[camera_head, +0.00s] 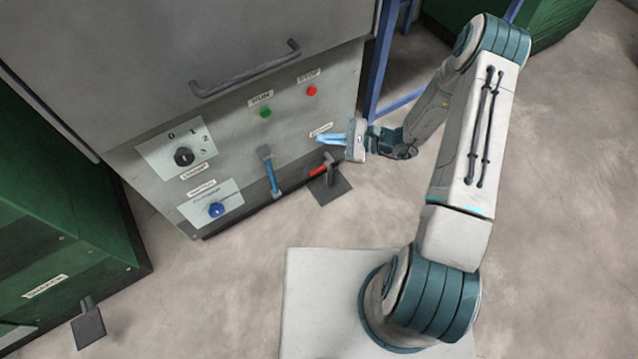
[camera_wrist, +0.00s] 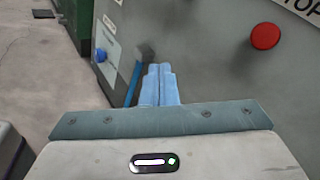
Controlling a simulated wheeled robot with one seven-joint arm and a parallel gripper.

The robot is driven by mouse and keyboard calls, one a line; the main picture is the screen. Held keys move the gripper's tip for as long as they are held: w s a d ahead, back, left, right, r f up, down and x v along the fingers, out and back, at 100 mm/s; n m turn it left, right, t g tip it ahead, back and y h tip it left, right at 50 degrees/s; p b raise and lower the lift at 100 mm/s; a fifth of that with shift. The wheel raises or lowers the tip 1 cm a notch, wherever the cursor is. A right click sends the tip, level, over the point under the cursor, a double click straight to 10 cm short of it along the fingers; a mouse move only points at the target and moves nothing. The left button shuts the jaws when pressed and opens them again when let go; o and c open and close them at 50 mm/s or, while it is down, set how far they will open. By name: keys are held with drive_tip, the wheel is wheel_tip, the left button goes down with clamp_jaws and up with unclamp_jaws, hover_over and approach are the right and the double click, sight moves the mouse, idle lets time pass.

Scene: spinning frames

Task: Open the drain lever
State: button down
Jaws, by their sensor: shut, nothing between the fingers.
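Two levers stand low on the front of the grey machine panel; I cannot read which is labelled drain. The blue-handled lever (camera_head: 273,175) points downward from a grey mount. The red-handled lever (camera_head: 320,170) lies to its right, just below a small label that is too small to read. My gripper (camera_head: 320,139) has its pale blue fingers close together, in front of the panel just above the red lever. In the wrist view the fingers (camera_wrist: 158,68) are together and empty, with the blue lever (camera_wrist: 134,84) just left of them. The red lever is not visible there.
The panel also carries a black rotary knob (camera_head: 184,156), a blue knob (camera_head: 216,209), a green button (camera_head: 265,113) and a red button (camera_head: 311,91). A grey handle (camera_head: 245,72) juts out above. A blue frame post (camera_head: 378,65) stands right. The floor in front is open.

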wheel_tip(320, 180, down, 35)
drive_tip(key=s+d+m+t+h+b, duration=0.25)
drive_tip(key=m+t+h+b, duration=0.6)
drive_tip(key=m, duration=0.65)
drive_tip(key=w+a+f+t+y+b, duration=0.25)
drive_tip(key=w+a+b, duration=0.25)
drive_tip(key=w, duration=0.4)
drive_tip(key=shift+h, duration=0.5)
drive_tip(key=shift+s+d+r, duration=0.1)
drive_tip(key=shift+s+r, duration=0.05)
drive_tip(key=shift+r, duration=1.15)
drive_tip(key=shift+s+d+r, duration=0.1)
drive_tip(key=shift+r, duration=1.2)
